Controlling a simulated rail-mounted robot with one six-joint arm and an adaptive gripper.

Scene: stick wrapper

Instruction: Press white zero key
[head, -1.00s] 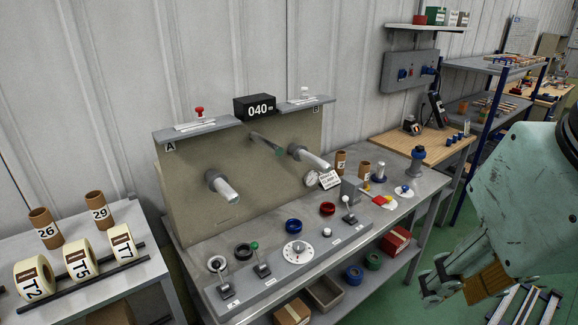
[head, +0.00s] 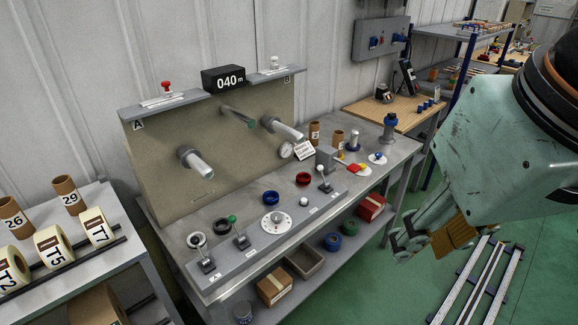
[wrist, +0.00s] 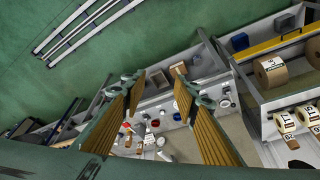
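The black counter box (head: 229,79) reads "040 m" on top of the beige panel. A small white round key (head: 304,202) sits on the grey console (head: 254,256), right of the white dial (head: 276,222); no marking on it is legible. My gripper (head: 404,242) hangs in front of the bench at the right, well apart from the key. In the wrist view my gripper (wrist: 158,88) points toward the bench, its fingers wide apart with nothing between them. The key is too small to pick out surely in the wrist view.
Levers stand on the console, one with a green knob (head: 232,219). A blue ring (head: 271,198) and a red ring (head: 303,179) lie behind it. A label-roll table (head: 128,262) stands at the left. Green floor with a rail frame (head: 468,283) lies at the right.

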